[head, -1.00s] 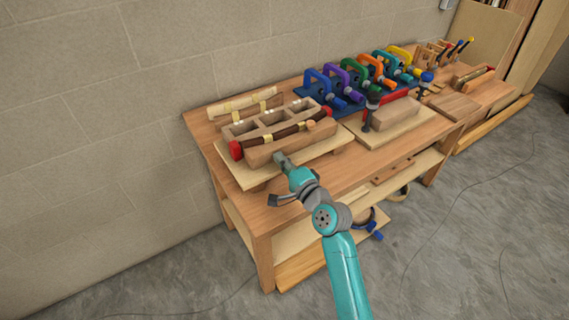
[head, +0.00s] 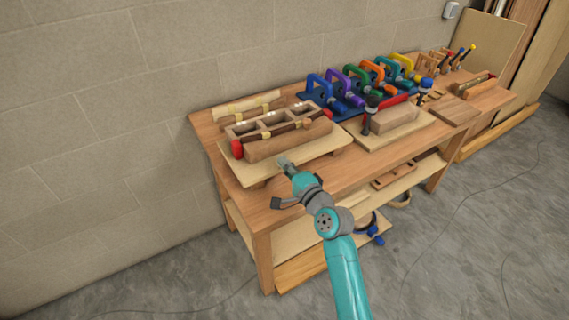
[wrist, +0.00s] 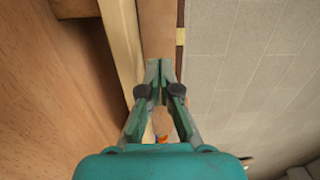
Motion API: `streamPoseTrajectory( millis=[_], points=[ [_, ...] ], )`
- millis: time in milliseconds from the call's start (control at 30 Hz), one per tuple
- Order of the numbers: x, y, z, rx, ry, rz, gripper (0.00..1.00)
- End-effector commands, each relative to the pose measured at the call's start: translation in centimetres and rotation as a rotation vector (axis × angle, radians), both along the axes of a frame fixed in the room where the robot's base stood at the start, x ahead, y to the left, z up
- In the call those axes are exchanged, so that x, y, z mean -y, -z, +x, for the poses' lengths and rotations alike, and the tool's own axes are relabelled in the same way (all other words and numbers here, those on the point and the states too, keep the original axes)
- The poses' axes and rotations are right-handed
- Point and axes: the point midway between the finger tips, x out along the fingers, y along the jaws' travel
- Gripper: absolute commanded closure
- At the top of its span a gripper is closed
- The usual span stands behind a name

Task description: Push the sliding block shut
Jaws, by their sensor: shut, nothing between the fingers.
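The wooden bent-lamination form (head: 237,130) stands on a pale board at the left of the bench, with openings in its rear part. A long front block, which looks like the sliding block (head: 275,147), runs along its near side. A dark curved strip lies between them, with a red end at the left. My gripper (head: 284,161) is at the near edge of the board, close in front of the block. In the wrist view my gripper (wrist: 160,68) is shut and empty, its tips by a brown wooden part (wrist: 158,28). Contact cannot be told.
The pale board (head: 262,172) overhangs the bench's front area. Several coloured clamps (head: 345,92) stand at the back middle. A second board with a wooden block (head: 395,118) is to the right. A block wall (head: 90,90) is behind. The bench has a lower shelf.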

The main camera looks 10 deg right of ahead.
Motion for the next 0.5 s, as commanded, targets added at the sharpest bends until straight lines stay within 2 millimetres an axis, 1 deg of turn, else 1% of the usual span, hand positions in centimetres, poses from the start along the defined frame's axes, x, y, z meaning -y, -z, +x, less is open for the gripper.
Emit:
streamPoseTrajectory(
  millis=[33, 267, 500],
  points=[
    [0.3, 0.1, -0.7, -0.001, 0.001, 0.001, 1.00],
    [1.1, 0.1, -3.4, -0.002, 0.002, -0.001, 1.00],
    [2.3, 0.1, -7.0, -0.002, 0.002, -0.001, 1.00]
  ],
)
